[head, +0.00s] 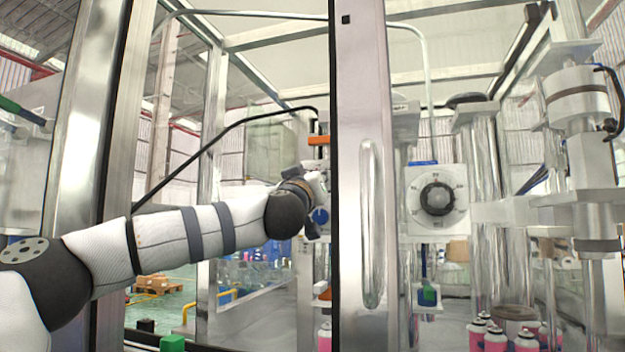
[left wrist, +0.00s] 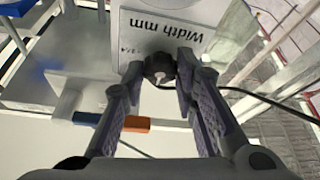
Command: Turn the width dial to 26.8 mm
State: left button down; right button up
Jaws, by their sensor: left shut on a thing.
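In the left wrist view, a dark round dial knob (left wrist: 159,67) with a light pointer mark sits on a pale panel (left wrist: 190,17). The panel reads "Width mm" upside down in this view. Small scale digits beside the knob are too small to read surely. My left gripper (left wrist: 160,76) is shut on the knob, one finger on each side. The width dial and fingertips are hidden or unclear there. My right gripper is not in view.
A metal door post (head: 362,80) with a handle stands right of my left arm. Another dial (head: 437,199) on a white plate is further right. Pink-and-white cans (head: 495,340) stand low at the right. A black cable (left wrist: 255,95) runs near my left fingers.

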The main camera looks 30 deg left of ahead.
pick_arm(q)
jog(key=shift+d+r+n+g+y, duration=0.1)
jog(key=shift+n+g+y, duration=0.55)
jog(key=shift+n, duration=1.2)
jog(key=shift+d+n+g+y, duration=0.1)
jog(key=shift+n+g+y, duration=0.5)
jog(key=shift+n, duration=1.2)
jog(key=shift+r+n+g+y, duration=0.1)
jog(key=shift+n+g+y, duration=0.55)
jog(key=shift+n, duration=1.2)
jog(key=c, duration=1.3)
grip_release()
jog(key=shift+f, duration=0.1)
